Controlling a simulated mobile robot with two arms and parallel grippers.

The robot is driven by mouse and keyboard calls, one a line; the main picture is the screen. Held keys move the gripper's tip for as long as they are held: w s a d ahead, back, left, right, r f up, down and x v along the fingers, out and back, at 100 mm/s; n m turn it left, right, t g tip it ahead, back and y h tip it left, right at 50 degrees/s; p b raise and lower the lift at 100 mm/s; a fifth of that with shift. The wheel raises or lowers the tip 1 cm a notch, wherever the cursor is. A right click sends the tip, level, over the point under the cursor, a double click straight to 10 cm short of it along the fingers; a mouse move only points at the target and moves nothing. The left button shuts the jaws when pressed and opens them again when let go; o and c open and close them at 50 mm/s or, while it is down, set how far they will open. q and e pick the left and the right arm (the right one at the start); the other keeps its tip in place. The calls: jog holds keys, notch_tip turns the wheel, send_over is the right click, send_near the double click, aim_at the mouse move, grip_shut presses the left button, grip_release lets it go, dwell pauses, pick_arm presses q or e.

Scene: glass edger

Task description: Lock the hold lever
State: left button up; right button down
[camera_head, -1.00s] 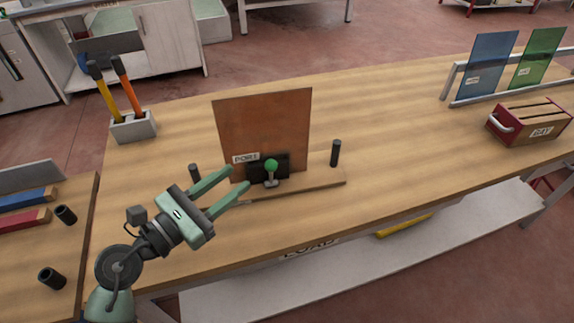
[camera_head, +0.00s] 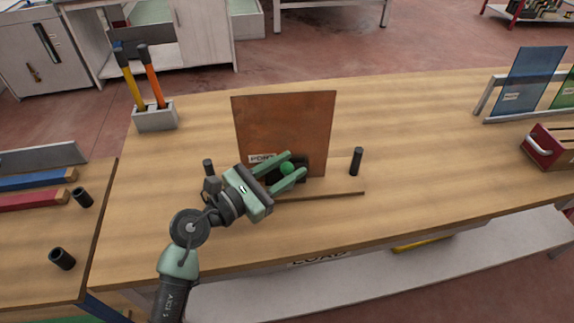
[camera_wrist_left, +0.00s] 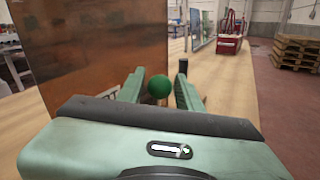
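The hold lever has a green ball knob (camera_head: 287,169) and sits low in front of an upright brown panel (camera_head: 285,125) marked with a "PORT" label. My left gripper (camera_head: 296,165) is open, its two green fingers on either side of the knob. In the left wrist view the knob (camera_wrist_left: 159,87) shows between the fingertips, with gaps to both fingers. The lever's stem and the dark block behind it are mostly hidden by the fingers. My right gripper is not in view.
Black posts stand at the panel's right (camera_head: 356,161) and left (camera_head: 208,168). A grey holder (camera_head: 155,117) with two handled tools is at the back left. A red-ended box (camera_head: 549,146) is at the right.

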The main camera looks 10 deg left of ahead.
pick_arm(q)
grip_shut()
dwell(1.4)
